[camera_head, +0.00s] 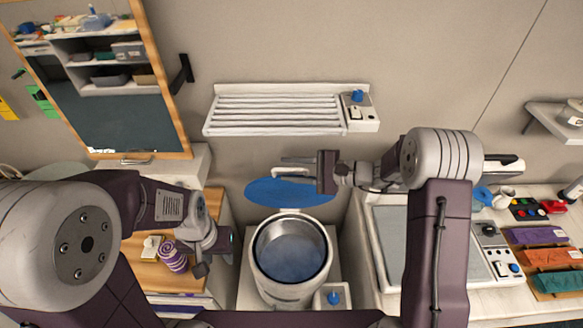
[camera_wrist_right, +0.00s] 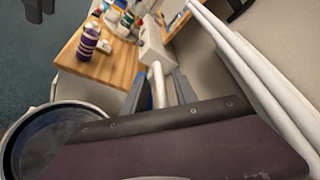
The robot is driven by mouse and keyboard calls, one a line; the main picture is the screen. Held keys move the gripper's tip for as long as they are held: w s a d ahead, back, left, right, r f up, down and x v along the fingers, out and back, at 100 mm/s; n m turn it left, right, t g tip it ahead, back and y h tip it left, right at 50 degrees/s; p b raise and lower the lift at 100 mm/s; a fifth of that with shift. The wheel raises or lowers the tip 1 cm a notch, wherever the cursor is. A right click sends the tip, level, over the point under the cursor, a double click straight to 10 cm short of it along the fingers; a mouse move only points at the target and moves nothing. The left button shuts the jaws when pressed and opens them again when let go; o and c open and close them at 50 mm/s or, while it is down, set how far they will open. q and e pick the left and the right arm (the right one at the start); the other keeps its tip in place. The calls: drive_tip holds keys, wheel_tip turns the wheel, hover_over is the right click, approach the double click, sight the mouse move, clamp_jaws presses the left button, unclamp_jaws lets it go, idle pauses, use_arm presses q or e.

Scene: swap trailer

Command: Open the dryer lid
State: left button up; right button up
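A white cylindrical tub (camera_head: 257,270) with a grey inside stands open in the middle of the head view; I take it for the dryer. Its round blue lid (camera_head: 270,192) is raised behind it, against the wall side. In the right wrist view the tub's rim (camera_wrist_right: 20,122) shows at the lower left. My right gripper (camera_head: 296,165) is above the lid's top edge, fingers pointing left. In the wrist view its grey fingers (camera_wrist_right: 160,88) are apart, with a white bar seen between them; contact is unclear. My left gripper (camera_head: 218,254) is left of the tub, fingers apart and empty.
A purple-striped bottle (camera_head: 173,258) stands on the wooden counter beside my left gripper. A white ribbed rack (camera_head: 280,111) hangs on the wall above the lid. A flat panel (camera_head: 391,240) and folded cloths (camera_head: 555,257) lie to the right. A framed board (camera_head: 125,130) is at the upper left.

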drive_tip(key=shift+a, duration=0.1)
clamp_jaws()
drive_tip(key=shift+w, duration=0.1)
idle(1.1)
